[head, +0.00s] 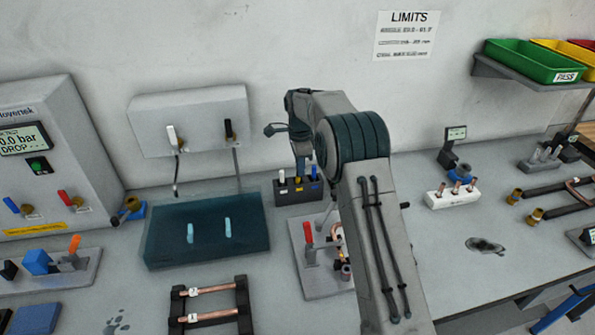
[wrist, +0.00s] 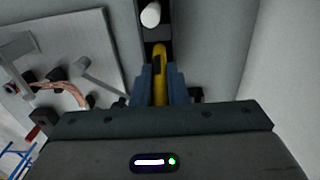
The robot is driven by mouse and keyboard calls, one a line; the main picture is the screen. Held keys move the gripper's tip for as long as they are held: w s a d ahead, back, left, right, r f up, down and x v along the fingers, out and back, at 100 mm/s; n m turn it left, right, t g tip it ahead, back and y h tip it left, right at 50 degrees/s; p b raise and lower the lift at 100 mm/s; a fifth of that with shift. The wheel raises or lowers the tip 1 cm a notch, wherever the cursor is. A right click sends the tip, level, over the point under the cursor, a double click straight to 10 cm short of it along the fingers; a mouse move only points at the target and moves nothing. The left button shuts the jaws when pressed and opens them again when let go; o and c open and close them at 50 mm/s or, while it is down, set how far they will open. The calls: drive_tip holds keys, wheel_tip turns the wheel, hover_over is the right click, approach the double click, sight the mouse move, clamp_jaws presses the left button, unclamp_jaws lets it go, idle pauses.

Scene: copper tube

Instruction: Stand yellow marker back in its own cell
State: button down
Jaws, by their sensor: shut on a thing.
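The yellow marker (wrist: 160,62) lies between the two blue-grey fingers of my gripper (wrist: 162,88) in the wrist view, and the gripper is shut on it. In the head view the yellow marker (head: 313,172) shows small at the dark marker holder (head: 297,193), below my gripper's wrist. A white marker end (wrist: 151,14) stands in the holder (wrist: 153,33) just beyond the yellow one in the wrist view. The fingers hide part of the yellow marker. I cannot tell whether its lower end is inside a cell.
A board (head: 318,277) with a red-handled clamp and copper tube stands close in front of the holder. A dark teal mat (head: 165,225) lies to the left, below a wall-side grey box (head: 190,118). A white block (head: 453,198) with copper pieces stands to the right.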

sight(298, 183)
drive_tip(key=shift+s+a+f+p, duration=0.15)
drive_tip(key=shift+f+p, duration=0.05)
drive_tip(key=shift+f, duration=0.2)
drive_tip(key=shift+s+a+f+p, duration=0.15)
drive_tip(key=shift+f+p, duration=0.05)
drive_tip(key=shift+f, duration=0.55)
drive_tip(key=shift+w, duration=0.15)
drive_tip(key=shift+f+b, duration=0.4)
drive_tip(key=shift+f, duration=0.2)
